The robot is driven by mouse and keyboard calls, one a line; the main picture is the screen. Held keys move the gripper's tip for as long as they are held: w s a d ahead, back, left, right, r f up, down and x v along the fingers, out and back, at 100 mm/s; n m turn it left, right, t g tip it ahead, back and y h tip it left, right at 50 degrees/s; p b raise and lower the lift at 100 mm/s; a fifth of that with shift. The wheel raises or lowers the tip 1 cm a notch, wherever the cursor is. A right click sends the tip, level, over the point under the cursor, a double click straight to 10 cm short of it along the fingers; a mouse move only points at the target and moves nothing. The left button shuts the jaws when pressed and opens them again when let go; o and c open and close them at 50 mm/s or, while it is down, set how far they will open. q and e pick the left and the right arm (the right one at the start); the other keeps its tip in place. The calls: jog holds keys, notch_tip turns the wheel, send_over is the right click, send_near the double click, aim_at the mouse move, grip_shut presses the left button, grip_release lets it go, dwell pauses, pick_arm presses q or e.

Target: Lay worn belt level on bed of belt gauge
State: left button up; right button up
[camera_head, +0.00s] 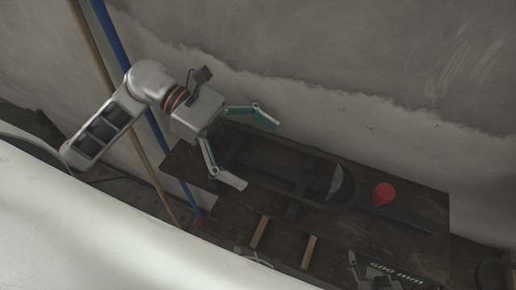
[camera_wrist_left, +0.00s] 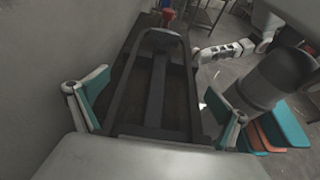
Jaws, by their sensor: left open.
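The worn belt (camera_head: 352,190) is a dark closed loop over the belt gauge on the table. In the left wrist view the belt (camera_wrist_left: 184,50) stretches away from me between my fingers. The gauge (camera_head: 310,166) is a dark frame with a long bar and crosspieces; its bar shows inside the loop in the wrist view (camera_wrist_left: 157,88). Dark on dark, I cannot tell whether the belt touches the bed all along. My left gripper (camera_head: 252,152) is open over the near-left end of the loop, its fingers on either side. My right gripper (camera_head: 368,272) is partly cut off at the bottom edge.
A red cup (camera_head: 383,193) stands on the dark table (camera_head: 428,205) to the right of the loop. Two wooden strips (camera_head: 260,232) lie at the front. A grey wall (camera_head: 360,120) rises close behind. A blue pole (camera_head: 158,140) and a brown pole (camera_head: 128,122) stand left.

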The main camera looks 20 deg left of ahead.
pick_arm(q)
jog(key=shift+v, duration=3.8)
